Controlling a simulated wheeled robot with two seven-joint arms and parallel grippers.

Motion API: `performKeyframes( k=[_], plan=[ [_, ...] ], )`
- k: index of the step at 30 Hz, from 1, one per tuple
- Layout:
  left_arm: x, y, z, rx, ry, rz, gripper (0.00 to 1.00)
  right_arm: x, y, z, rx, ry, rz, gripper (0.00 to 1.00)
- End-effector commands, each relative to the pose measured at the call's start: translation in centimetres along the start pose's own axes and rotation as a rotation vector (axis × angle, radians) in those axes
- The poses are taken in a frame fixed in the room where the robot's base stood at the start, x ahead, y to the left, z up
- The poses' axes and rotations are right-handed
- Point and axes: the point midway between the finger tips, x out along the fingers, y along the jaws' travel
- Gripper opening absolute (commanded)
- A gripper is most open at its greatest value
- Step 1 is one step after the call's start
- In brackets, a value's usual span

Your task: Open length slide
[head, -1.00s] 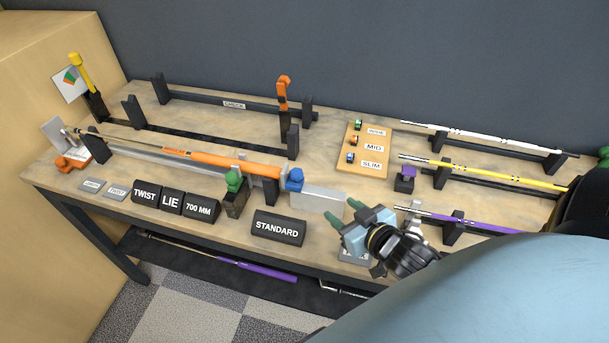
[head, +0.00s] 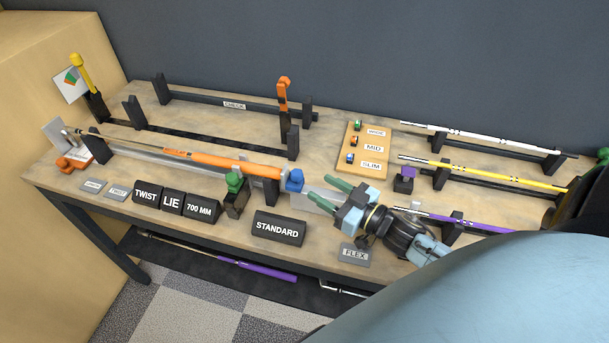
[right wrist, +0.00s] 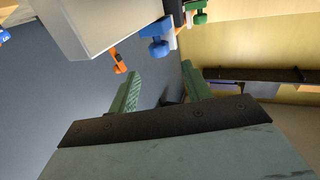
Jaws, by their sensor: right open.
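An orange-gripped club (head: 230,166) lies along a grey rail on the bench in the head view. A blue knob (head: 295,180) stands at its right end beside a pale metal block (head: 318,199), and a green knob (head: 233,181) stands further left. I cannot tell for certain which part is the length slide. My right gripper (head: 324,192) is open and empty, its green fingers pointing left near the pale block. In the right wrist view the gripper (right wrist: 160,88) has the pale block (right wrist: 90,25) and blue knob (right wrist: 157,48) beyond its fingers. My left gripper is out of view.
Black STANDARD (head: 278,229) and 700 MM (head: 200,208) blocks line the front edge. A wooden board (head: 352,168) with WIDE, MID and SLIM labels stands behind my right gripper. White, yellow and purple clubs rest on racks at right. An orange clamp (head: 284,95) stands at the back.

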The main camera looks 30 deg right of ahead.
Motion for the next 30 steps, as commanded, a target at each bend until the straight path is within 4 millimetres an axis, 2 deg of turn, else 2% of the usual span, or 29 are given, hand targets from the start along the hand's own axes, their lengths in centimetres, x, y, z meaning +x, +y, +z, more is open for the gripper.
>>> performKeyframes(
  k=[3, 9, 15, 23, 26, 30],
  plan=[
    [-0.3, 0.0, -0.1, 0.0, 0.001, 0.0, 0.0, 2.4, 0.0, -0.2, 0.0, 0.004, 0.0, 0.49],
    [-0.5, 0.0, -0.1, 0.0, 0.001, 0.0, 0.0, 5.3, 0.0, -0.1, 0.0, 0.002, 0.001, 0.49],
    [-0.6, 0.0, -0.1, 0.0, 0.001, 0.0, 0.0, 6.5, 0.0, 0.0, 0.0, 0.0, 0.0, 0.49],
    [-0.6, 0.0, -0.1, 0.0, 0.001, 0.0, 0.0, 6.6, 0.0, 0.0, 0.0, 0.0, 0.0, 0.49],
    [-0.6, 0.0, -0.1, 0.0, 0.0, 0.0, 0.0, 6.6, 0.0, 0.0, 0.0, 0.0, 0.0, 0.4],
    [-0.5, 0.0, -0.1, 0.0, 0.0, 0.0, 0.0, 6.5, 0.0, 0.0, 0.0, 0.0, 0.0, 0.21]
  ],
)
